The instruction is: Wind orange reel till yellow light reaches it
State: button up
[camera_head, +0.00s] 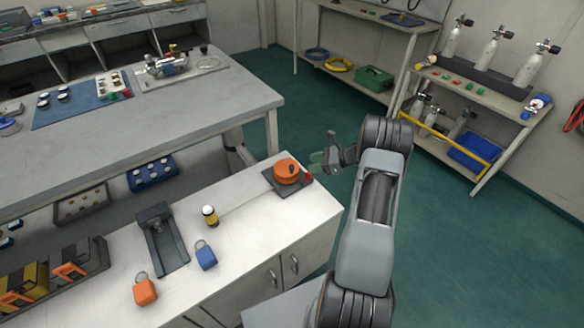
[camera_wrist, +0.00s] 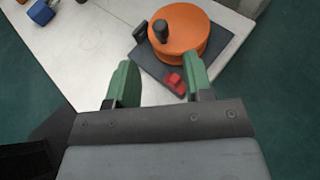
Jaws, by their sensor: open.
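The orange reel (camera_head: 287,170) sits on a dark base plate at the far right corner of the white cabinet top. In the wrist view the reel (camera_wrist: 185,42) shows a dark upright crank knob (camera_wrist: 161,31) on its upper face, toward the left. A red block (camera_wrist: 174,82) is on the plate's near edge. The yellow light (camera_head: 210,215), a small yellow and black cylinder with a white top, stands upright left of the reel; a thin line seems to run between them. My gripper (camera_wrist: 160,78) is open and empty, its green fingers just short of the reel and apart from the knob.
A grey workbench (camera_head: 200,108) stands behind. Green floor (camera_head: 470,250) is clear to the right.

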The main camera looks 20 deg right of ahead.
aim_at(292, 166)
jog(key=x, duration=0.9)
jog(key=shift+w+a+f, duration=0.1)
jog(key=shift+a, duration=0.1)
grip_shut()
